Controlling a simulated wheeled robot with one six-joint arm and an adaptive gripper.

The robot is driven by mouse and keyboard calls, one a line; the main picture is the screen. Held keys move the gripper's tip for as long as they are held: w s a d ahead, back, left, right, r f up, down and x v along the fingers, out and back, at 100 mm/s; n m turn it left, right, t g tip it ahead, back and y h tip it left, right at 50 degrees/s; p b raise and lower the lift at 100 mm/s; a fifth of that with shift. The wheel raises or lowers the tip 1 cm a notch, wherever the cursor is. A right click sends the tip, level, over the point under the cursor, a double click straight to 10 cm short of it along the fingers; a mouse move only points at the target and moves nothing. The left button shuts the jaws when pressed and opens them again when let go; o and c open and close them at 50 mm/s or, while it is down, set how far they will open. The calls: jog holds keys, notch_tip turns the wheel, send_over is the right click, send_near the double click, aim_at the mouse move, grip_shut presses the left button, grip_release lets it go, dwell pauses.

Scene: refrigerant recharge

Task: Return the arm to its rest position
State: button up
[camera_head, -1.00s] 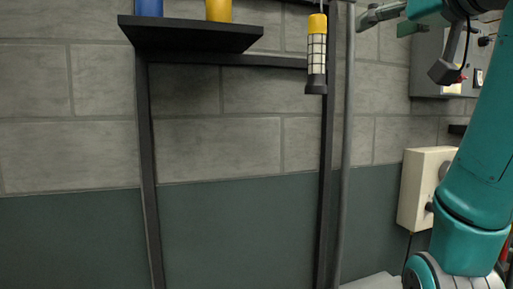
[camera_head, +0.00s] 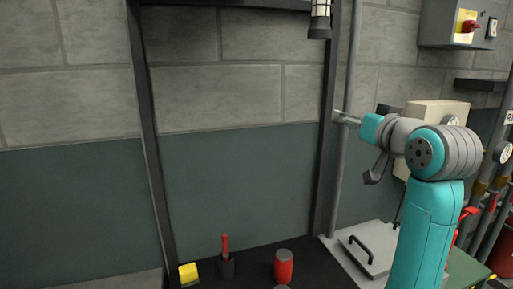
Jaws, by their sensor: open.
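My arm (camera_head: 425,225) shows in the head view at the right, rising from the lower edge. It bends at a grey joint and its end points left. My gripper (camera_head: 343,118) is at the left end of the arm, in front of the dark post and grey pipe in the picture. It is small here and appears open, with nothing visible between its fingers. It is above the bench in the picture, apart from the items on it.
The dark bench (camera_head: 250,262) holds a red can (camera_head: 283,267), a black cup (camera_head: 227,266) with a red-handled tool, and a yellow block (camera_head: 188,273). A grey lid (camera_head: 365,250) with a handle lies beside them. A switch box (camera_head: 452,24) and gauges (camera_head: 503,151) are at right.

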notch_tip(320, 180, down, 25)
jog(key=s+m+h, duration=0.1)
jog(key=s, duration=0.2)
jog(key=s+a+f+m+g+h, duration=0.1)
jog(key=s+f, duration=0.5)
jog(key=f, duration=0.3)
jog(key=s+a+f, duration=0.1)
jog(key=s+f, duration=0.5)
jog(key=f, duration=0.3)
jog(key=s+f+h, duration=0.1)
jog(key=s+f, duration=0.4)
jog(key=s, duration=0.5)
jog(key=s+f, duration=0.5)
jog(key=s, duration=0.6)
jog(key=s+a+r+n+g, duration=0.1)
jog(key=s+r+n, duration=0.1)
jog(key=s, duration=1.7)
jog(key=shift+s+a+r+g, duration=0.15)
jog(key=shift+s+r+g, duration=0.2)
jog(key=shift+r, duration=0.25)
